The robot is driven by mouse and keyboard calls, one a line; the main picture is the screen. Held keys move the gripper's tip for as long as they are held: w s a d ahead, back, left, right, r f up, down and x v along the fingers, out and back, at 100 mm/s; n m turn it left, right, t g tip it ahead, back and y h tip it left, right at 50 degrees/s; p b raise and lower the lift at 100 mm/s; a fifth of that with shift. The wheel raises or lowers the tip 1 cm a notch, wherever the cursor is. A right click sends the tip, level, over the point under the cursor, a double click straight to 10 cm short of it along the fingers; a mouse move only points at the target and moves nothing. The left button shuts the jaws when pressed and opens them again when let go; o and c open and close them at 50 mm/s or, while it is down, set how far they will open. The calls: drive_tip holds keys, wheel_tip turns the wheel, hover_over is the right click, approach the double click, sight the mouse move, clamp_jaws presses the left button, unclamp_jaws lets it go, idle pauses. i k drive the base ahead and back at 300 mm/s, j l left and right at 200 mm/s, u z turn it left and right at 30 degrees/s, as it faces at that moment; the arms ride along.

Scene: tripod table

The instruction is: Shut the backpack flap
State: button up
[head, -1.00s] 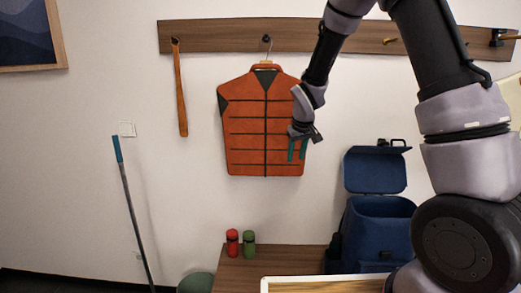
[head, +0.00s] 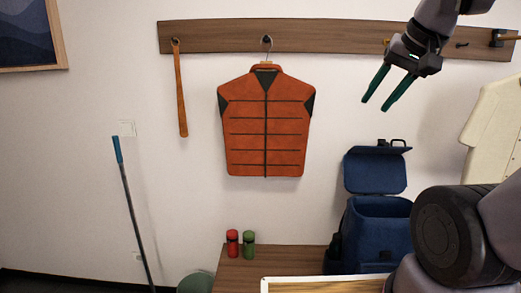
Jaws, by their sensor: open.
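The blue backpack (head: 379,236) stands on the wooden bench at the lower right of the head view. Its flap (head: 375,172) is raised, upright above the open top, with a dark handle behind its upper edge. My gripper (head: 376,103) is open and empty, with its teal fingers pointing down and to the left. In the picture it is above the flap, apart from it. My arm covers part of the backpack's lower right side.
A red bottle (head: 232,243) and a green bottle (head: 249,244) stand on the bench (head: 240,273) left of the backpack. An orange vest (head: 265,125) hangs from the wall rail (head: 330,37). A cream garment (head: 492,128) hangs at the right. A framed-edge wooden surface (head: 325,285) is in front.

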sight(380, 168)
drive_tip(key=z, duration=0.75)
